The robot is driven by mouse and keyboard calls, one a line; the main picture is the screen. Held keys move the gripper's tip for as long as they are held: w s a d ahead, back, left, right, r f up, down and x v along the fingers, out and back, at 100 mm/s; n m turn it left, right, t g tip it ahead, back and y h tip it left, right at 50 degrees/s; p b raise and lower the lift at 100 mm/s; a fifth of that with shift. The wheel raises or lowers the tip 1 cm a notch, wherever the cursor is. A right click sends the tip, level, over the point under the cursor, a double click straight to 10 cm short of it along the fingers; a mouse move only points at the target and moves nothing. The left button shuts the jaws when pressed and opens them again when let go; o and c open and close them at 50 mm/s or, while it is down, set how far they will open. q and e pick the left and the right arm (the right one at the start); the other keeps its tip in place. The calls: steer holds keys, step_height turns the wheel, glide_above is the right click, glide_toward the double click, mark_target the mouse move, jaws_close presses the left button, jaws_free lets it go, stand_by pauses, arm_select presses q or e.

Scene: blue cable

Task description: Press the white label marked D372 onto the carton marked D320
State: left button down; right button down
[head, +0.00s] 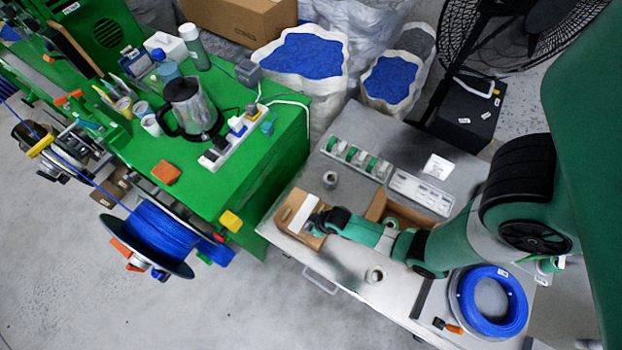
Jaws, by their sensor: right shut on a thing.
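My right gripper (317,221) is at the left part of the grey table (350,262), over a small brown carton (286,214). A white rectangular piece (302,212), apparently the label, lies along the carton's top right by the fingertips. The jaws are shut on it as far as I can see; the contact is partly hidden by the gripper. I cannot tell whether the label touches the carton. The marks D372 and D320 are too small to read. Another brown carton (376,207) shows partly behind my right arm. My left gripper is not in view.
A white rack (356,158) with green spools, a pale tray (420,193) and a white sheet (438,167) lie at the table's back. A grey roll (330,180) stands near the carton, another (374,275) at the front. A blue cable coil (510,322) lies at right.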

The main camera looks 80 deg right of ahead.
steer(key=shift+f, duration=0.5)
stand_by(1.1)
steer(key=shift+c, duration=1)
jaws_free()
steer(key=shift+r, duration=0.15)
step_height(320, 180, up, 7)
steer(key=p, duration=0.6)
steer(key=shift+p, duration=0.4)
